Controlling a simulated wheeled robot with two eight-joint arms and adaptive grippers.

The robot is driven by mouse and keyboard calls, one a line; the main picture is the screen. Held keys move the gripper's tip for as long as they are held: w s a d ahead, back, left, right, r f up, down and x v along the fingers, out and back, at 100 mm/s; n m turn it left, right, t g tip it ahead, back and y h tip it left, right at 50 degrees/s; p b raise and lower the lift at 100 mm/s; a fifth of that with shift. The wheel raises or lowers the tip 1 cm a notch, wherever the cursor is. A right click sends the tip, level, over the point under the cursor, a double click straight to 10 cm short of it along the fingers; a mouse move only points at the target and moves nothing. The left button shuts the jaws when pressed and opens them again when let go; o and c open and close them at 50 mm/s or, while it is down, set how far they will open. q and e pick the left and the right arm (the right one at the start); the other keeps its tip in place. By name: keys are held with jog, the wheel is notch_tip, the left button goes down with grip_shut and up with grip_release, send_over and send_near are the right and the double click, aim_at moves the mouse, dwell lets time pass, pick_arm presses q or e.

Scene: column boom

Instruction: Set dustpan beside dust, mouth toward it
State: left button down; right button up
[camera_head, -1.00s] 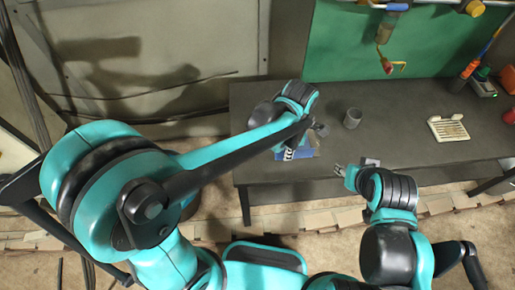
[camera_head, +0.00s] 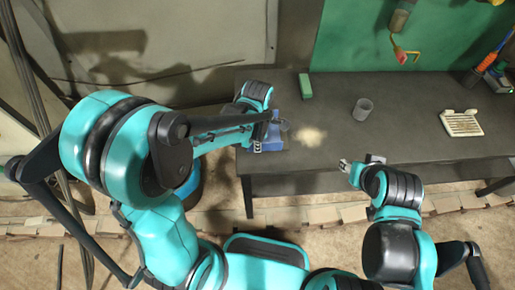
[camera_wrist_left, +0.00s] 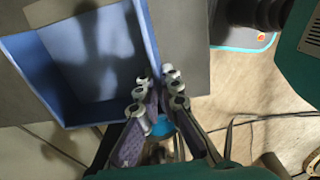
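The blue dustpan (camera_head: 270,133) is on the left end of the dark table, partly hidden by my left arm. A pale dust patch (camera_head: 308,135) lies just to its right. In the left wrist view the dustpan's tray (camera_wrist_left: 85,65) fills the upper left, with raised blue walls. My left gripper (camera_head: 257,147) is at the dustpan; its fingers (camera_wrist_left: 157,88) straddle the wall near one corner and appear shut on it. The exact contact is partly hidden. I cannot tell which way the mouth points in the head view. My right gripper (camera_head: 345,166) is over the table's front edge, away from the dustpan.
A green block (camera_head: 305,86) stands behind the dust. A grey cup (camera_head: 363,109) is to its right, and a cream slatted tray (camera_head: 461,123) is farther right. Tools hang on the green board (camera_head: 350,40). The table between dust and tray is largely clear.

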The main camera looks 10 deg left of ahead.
pick_arm(q)
notch_tip(320, 180, down, 2)
jog(key=shift+f, duration=0.15)
jog(key=shift+f+b, duration=0.1)
jog(key=shift+b, duration=0.3)
jog(key=c, duration=1.7)
grip_release()
